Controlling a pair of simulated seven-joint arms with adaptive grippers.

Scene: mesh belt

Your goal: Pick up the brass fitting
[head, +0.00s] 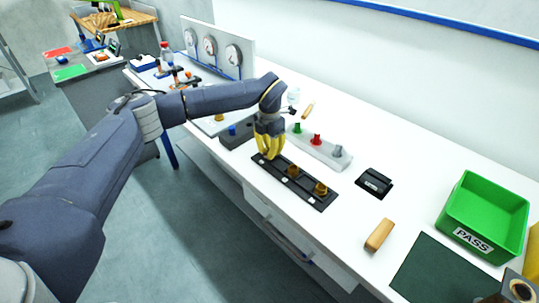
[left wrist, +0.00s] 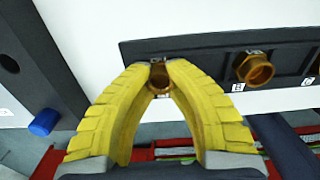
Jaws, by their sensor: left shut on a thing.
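My left gripper (head: 270,156) points down over the left end of a black slotted rack (head: 310,198). In the left wrist view its yellow fingers (left wrist: 165,68) close on a brass fitting (left wrist: 159,80), mostly hidden between the tips. This fitting is at the rack's end slot; I cannot tell whether it is clear of the slot. Two more brass fittings stand in the rack, a middle one (head: 293,171) and a right one (head: 320,189). The middle one also shows in the left wrist view (left wrist: 254,69). My right gripper is not in view.
Behind the rack is a grey strip with coloured knobs (head: 316,140). To the right are a small black device (head: 375,183), a wooden block (head: 379,235), a dark green mat (head: 440,272) and a green PASS bin (head: 467,238). A dark block with a blue knob (head: 232,130) stands left.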

